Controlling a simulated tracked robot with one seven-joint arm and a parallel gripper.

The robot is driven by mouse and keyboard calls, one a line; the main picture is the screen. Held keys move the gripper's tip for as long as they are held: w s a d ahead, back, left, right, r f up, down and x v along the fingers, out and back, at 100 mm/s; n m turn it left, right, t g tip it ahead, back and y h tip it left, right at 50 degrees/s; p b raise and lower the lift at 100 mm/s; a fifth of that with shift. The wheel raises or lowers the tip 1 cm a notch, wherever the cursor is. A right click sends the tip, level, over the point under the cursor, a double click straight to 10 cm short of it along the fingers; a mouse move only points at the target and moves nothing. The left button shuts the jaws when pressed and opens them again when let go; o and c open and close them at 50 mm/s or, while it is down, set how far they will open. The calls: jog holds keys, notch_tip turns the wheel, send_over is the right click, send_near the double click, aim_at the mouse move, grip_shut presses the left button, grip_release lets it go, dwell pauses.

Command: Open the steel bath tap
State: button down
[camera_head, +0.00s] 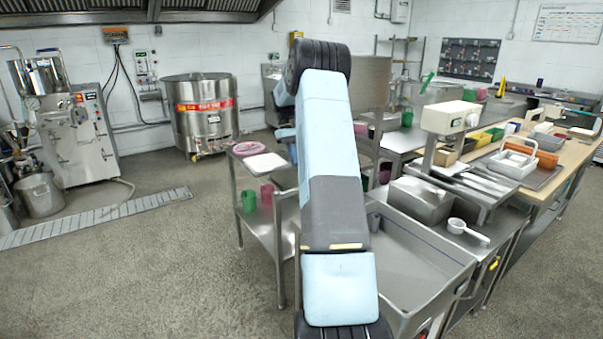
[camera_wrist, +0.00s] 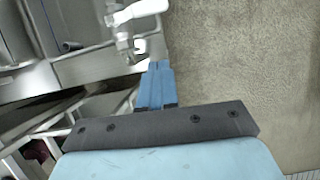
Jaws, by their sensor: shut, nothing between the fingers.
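The tap (camera_wrist: 122,30) shows at the top of the wrist view, with a pale lever handle (camera_wrist: 140,10) and a steel body. It sticks out from the steel wall (camera_wrist: 85,68) of a bath or basin, over the floor. My gripper (camera_wrist: 158,68) is shut and empty. Its blue fingertips point at the tap's outlet end, very near it in the picture; I cannot tell whether they touch.
In the wrist view, steel frame bars (camera_wrist: 75,105) lie left of the fingers; bare floor (camera_wrist: 230,60) is on the right. In the head view, a steel trough (camera_head: 425,260) and a low steel table (camera_head: 265,208) stand beside my arm. Floor (camera_head: 150,260) is open at left.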

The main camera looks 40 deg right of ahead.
jog(key=s+f, duration=0.3)
jog(key=s, duration=0.2)
jog(key=shift+s+a+f, duration=0.2)
jog(key=shift+a+f, duration=0.05)
jog(key=shift+a, duration=0.05)
jog(key=shift+a, duration=0.1)
jog(key=shift+s+d, duration=0.15)
jog(key=shift+d, duration=0.05)
